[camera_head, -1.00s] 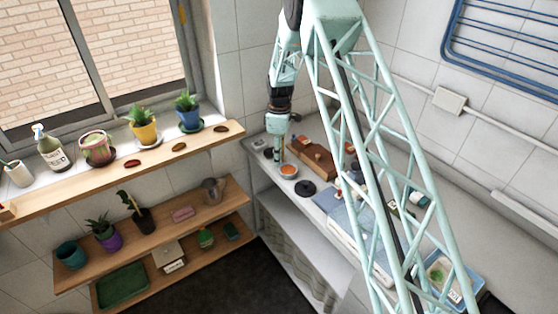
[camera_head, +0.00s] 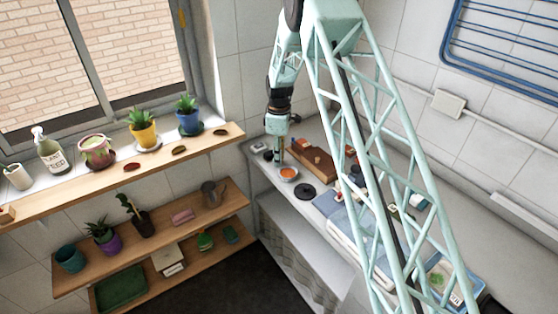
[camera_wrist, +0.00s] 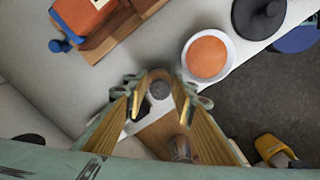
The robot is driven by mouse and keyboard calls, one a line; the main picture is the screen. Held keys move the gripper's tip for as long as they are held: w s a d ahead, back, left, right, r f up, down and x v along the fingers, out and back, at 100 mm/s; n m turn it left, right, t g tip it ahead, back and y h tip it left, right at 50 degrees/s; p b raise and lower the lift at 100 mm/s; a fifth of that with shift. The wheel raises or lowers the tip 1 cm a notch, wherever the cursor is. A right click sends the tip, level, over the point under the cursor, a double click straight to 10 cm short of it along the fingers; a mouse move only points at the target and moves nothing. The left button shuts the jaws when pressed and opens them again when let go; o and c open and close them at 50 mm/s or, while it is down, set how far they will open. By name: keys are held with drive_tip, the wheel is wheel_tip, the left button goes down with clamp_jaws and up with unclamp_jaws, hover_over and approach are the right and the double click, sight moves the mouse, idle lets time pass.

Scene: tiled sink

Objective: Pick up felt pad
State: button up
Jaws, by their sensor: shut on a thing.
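The felt pad appears to be the small dark grey round piece (camera_wrist: 160,90) between my fingertips in the wrist view. My gripper (camera_wrist: 157,80) is shut on it, with a finger on either side. In the head view my gripper (camera_head: 279,153) points down over the far end of the counter, just behind a white bowl with orange contents. The pad is too small to make out there. The fingers hide part of it in the wrist view, and I cannot tell whether it still touches the counter.
The white bowl (camera_wrist: 228,62) stands close beside my gripper, with a black disc (camera_head: 304,191) beyond it. A brown wooden box (camera_head: 318,163) stands near the wall. Folded blue and white cloths (camera_head: 350,225) lie nearer.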

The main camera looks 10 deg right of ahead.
drive_tip(key=shift+r, duration=1.15)
drive_tip(key=shift+s+r, duration=0.1)
drive_tip(key=shift+r, duration=0.05)
drive_tip(key=s, duration=0.5)
drive_tip(key=s+r+b, duration=0.1)
drive_tip(key=s, duration=0.4)
drive_tip(key=s+b, duration=0.1)
drive_tip(key=s, duration=0.4)
drive_tip(key=shift+s+r, duration=0.2)
drive_tip(key=shift+s, duration=0.2)
drive_tip(key=shift+o, duration=0.3)
drive_tip(key=shift+w+r, duration=0.1)
drive_tip(key=shift+w, duration=0.05)
wheel_tip(320, 180, up, 4)
drive_tip(key=p, duration=0.3)
hover_over(288, 173)
drive_tip(key=shift+f+b, duration=1)
drive_tip(key=shift+f, duration=1.95)
drive_tip(key=shift+f+b, duration=0.3)
drive_tip(key=shift+f, duration=0.2)
